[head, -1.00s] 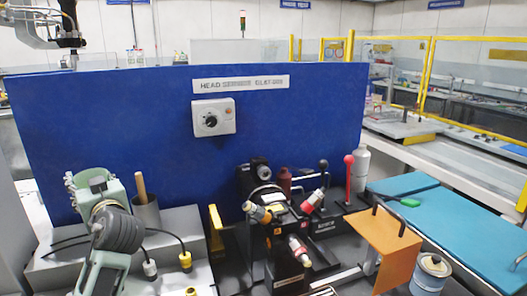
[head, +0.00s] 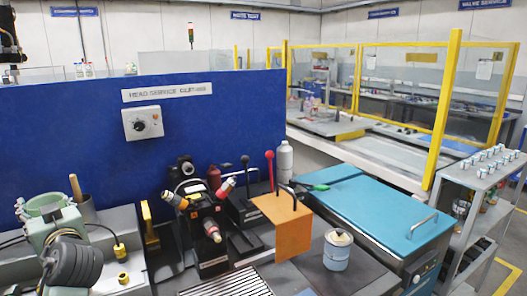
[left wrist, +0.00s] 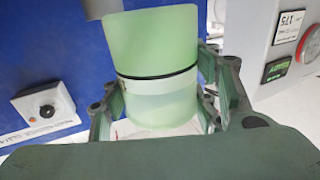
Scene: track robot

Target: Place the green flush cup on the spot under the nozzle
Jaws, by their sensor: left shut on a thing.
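The green flush cup (left wrist: 155,65) is translucent pale green with a black band, and fills the middle of the left wrist view. My left gripper (left wrist: 165,95) is shut around it, with a finger on each side. In the head view my left gripper (head: 50,222) is at the lower left, and the pale green cup (head: 44,203) shows only in part. A black machine with a head of orange, red and yellow nozzles (head: 212,230) stands right of it, well apart. The spot under the nozzle cannot be made out clearly. My right gripper is not in view.
A blue panel (head: 75,120) with a white dial box (head: 142,123) stands behind. A grey holder (head: 85,207) with a wooden handle is close to the left gripper. An orange plate (head: 281,228), a tin (head: 337,252) and a teal-lidded chest (head: 385,215) are to the right.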

